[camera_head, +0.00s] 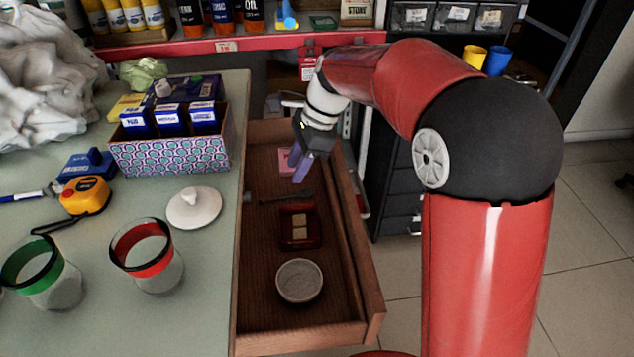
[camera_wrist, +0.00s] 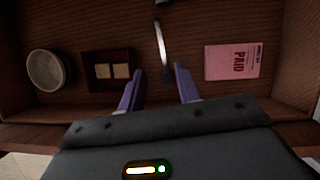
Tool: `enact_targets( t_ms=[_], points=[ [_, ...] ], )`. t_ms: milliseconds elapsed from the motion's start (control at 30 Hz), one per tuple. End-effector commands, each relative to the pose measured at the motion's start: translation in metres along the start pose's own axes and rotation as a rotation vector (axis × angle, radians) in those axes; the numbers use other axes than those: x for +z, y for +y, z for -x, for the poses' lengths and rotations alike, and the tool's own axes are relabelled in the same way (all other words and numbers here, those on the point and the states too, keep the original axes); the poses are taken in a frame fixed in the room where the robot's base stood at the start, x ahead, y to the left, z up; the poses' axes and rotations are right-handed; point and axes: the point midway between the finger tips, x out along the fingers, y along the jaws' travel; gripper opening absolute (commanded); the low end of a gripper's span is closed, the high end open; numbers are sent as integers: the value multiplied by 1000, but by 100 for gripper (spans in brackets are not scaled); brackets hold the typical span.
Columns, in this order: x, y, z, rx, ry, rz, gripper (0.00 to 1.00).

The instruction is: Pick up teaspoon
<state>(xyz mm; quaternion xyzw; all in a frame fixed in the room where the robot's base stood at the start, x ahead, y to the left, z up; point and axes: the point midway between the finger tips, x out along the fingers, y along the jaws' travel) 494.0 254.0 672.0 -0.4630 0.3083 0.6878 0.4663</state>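In the head view, a dark slender shape that seems to be the same teaspoon (camera_head: 287,198) lies across the drawer floor. My gripper (camera_wrist: 160,78) is open and empty, its two purple fingers spread apart. In the wrist view, the near end of the teaspoon shows between and just beyond the fingertips. In the head view, my gripper (camera_head: 299,166) hangs over the drawer, pointing down. I cannot tell its exact height above the teaspoon.
In the drawer are a round grey bowl (camera_head: 299,281), a dark red tray (camera_head: 314,238) with two tan blocks, and a pink "PAID" slip (camera_wrist: 232,62). The drawer's side walls stand close. The counter (camera_head: 208,250) at left holds a patterned box (camera_head: 172,154) and jars.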

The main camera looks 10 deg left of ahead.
Motion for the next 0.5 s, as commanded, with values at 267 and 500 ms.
enact_targets(
  t_ms=[267,500],
  points=[
    [2,-2,-30,8,-3,-13,34],
    [4,-4,-64,8,-3,-12,34]
  ],
)
